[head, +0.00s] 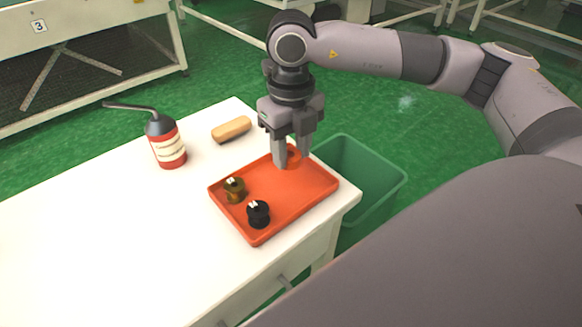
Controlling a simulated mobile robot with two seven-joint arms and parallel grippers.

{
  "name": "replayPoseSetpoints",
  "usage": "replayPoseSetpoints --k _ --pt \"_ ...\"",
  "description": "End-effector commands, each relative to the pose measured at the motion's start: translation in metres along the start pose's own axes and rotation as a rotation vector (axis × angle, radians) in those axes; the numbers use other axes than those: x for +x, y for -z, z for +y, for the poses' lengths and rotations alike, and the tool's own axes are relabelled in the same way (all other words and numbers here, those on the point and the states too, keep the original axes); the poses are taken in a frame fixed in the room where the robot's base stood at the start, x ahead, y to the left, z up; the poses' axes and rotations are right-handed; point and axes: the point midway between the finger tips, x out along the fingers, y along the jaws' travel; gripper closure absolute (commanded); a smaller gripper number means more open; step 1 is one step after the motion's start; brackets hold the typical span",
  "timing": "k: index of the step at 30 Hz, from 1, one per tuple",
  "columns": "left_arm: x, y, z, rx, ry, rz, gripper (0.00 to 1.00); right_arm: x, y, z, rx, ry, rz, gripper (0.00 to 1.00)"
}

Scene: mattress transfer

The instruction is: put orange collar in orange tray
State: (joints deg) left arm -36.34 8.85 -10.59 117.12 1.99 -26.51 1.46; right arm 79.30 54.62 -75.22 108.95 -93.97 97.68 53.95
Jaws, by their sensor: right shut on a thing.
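The orange tray (289,203) lies flat near the right corner of the white table. My right gripper (290,162) points down over the tray's far part. It is shut on the orange collar (293,153), which shows partly behind and between the fingers. The collar is within the tray's outline at its far side; I cannot tell whether it touches the tray floor. A brass-coloured collar (234,190) and a black collar (258,214) sit in the tray's left part. My left gripper is not in view.
A green bin (372,180) stands beyond the table's right edge. The table's left part is clear.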

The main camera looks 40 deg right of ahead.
Motion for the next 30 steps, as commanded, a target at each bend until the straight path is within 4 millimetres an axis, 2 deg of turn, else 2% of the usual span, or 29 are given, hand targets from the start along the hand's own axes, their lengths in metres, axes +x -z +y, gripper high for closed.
replayPoseSetpoints --k 5,9,12,23,24,25,26,30 --pt "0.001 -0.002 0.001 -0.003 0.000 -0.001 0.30 0.014 0.000 0.000 0.000 0.000 0.002 0.89" --pt "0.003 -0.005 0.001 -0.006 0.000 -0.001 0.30 0.036 0.001 0.000 0.001 0.000 0.003 0.89" --pt "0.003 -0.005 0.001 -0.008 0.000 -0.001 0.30 0.045 0.000 0.000 0.000 0.000 0.001 0.89" --pt "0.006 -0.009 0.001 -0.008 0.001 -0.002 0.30 0.050 0.000 0.000 0.000 -0.001 0.000 0.89" --pt "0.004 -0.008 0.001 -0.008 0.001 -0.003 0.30 0.048 0.000 0.000 0.000 0.000 0.000 0.46" --pt "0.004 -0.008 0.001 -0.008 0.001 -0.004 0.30 0.048 0.000 0.000 0.000 0.000 0.000 0.36" --pt "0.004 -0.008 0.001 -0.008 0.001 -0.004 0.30 0.048 0.000 0.000 0.000 0.000 0.000 0.33" --pt "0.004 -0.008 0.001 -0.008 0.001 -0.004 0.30 0.048 0.000 0.000 0.000 0.000 0.000 0.33"
